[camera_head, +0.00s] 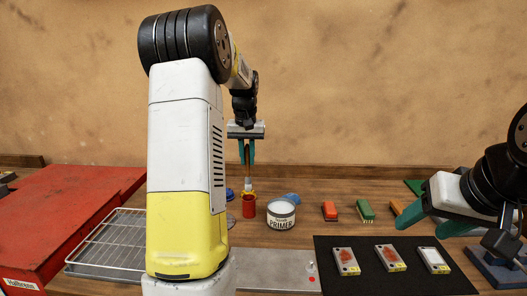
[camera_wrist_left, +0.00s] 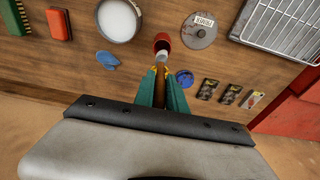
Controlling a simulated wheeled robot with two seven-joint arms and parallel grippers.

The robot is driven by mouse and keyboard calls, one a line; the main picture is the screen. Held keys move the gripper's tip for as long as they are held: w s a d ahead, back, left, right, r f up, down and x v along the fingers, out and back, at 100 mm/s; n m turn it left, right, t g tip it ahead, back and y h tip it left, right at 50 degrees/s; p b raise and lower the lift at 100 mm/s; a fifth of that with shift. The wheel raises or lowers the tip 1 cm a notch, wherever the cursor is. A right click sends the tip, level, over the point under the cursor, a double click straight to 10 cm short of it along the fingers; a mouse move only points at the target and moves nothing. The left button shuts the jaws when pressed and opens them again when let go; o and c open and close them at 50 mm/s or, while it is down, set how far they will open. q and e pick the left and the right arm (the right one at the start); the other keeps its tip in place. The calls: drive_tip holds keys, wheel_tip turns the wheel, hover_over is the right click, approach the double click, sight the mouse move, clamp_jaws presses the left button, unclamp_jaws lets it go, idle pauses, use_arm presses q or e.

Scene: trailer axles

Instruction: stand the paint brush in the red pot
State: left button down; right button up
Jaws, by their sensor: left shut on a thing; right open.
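The paint brush hangs handle-up from my left gripper (camera_head: 247,162), whose teal fingers are shut on its brown handle (camera_wrist_left: 160,87). Its pale lower part (camera_head: 248,184) shows just above the red pot (camera_head: 249,207) in the head view. In the left wrist view the brush's pale end (camera_wrist_left: 161,56) overlaps the near edge of the red pot (camera_wrist_left: 162,37); I cannot tell whether the tip is inside the mouth. The pot stands upright on the bench. My right gripper (camera_head: 432,220) is open and empty at the right.
A wire rack (camera_head: 108,243) and red box (camera_head: 70,205) lie left. A black mat (camera_head: 375,280) with three blocks lies front right.

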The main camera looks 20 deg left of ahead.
sight(248, 170)
use_arm(q)
drive_tip(key=shift+f, duration=3.5)
drive_tip(key=c, duration=1.3)
unclamp_jaws()
drive_tip(key=shift+s+d+r, duration=0.1)
drive_tip(key=shift+s+r, duration=0.1)
drive_tip(key=shift+r, duration=1.1)
drive_tip(key=shift+s+d+r, duration=0.1)
drive_tip(key=shift+s+r, duration=0.1)
drive_tip(key=shift+r, duration=1.1)
drive_tip(key=shift+s+r, duration=0.2)
drive_tip(key=shift+r, duration=1.1)
